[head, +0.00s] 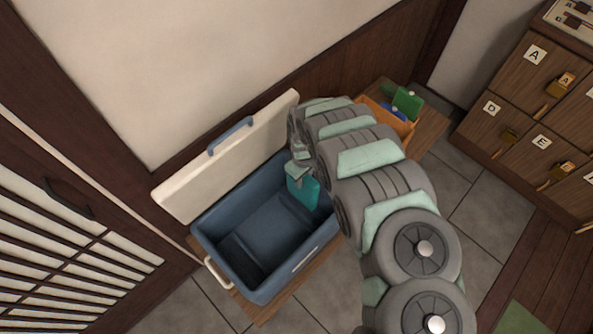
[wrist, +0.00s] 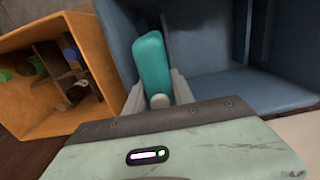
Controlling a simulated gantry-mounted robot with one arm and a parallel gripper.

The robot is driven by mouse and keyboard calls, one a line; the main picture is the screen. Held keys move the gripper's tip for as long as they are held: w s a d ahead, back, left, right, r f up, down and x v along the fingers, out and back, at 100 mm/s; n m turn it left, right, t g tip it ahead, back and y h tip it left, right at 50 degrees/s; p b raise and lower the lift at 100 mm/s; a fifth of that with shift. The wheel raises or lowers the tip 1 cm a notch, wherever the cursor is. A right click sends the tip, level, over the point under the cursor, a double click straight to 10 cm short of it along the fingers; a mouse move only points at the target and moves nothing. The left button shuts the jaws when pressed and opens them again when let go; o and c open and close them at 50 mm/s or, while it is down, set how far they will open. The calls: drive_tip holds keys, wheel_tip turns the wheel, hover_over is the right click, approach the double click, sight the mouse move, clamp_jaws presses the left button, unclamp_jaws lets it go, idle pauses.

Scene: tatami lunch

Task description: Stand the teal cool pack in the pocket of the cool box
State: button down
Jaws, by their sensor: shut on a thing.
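The teal cool pack (head: 303,190) hangs from my gripper (head: 297,171) at the right end of the blue cool box (head: 223,211), over or just inside its opening. In the wrist view the pack (wrist: 152,62) points away from me, and my gripper (wrist: 159,93) is shut on the knob at its near end. The cool box (wrist: 270,92) fills the right of that view, with its wall close beside the pack. A dark divided part at the box's lower left end (head: 236,252) may be the pocket; I cannot tell for sure. The pack's lower edge meets no clear surface.
The cool box's white lid (head: 190,185) stands open against the wall. An orange crate (head: 401,128) with a green pack (head: 408,101) and a blue pack (head: 393,113) sits to the right, partly behind my arm. Wooden drawers (head: 500,105) stand at the far right.

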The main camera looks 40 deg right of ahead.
drive_tip(key=shift+s+f+b, duration=0.15)
drive_tip(key=shift+f+b, duration=0.4)
drive_tip(key=shift+f, duration=0.1)
wheel_tip(320, 180, down, 4)
drive_tip(key=b, duration=0.3)
drive_tip(key=shift+a+f+b, duration=0.1)
drive_tip(key=shift+b, duration=0.2)
drive_tip(key=shift+f+p, duration=0.3)
drive_tip(key=shift+f, duration=0.05)
idle(0.4)
drive_tip(key=shift+f, duration=0.4)
idle(0.3)
drive_tip(key=shift+f+b, duration=0.35)
drive_tip(key=shift+f, duration=0.1)
idle(0.3)
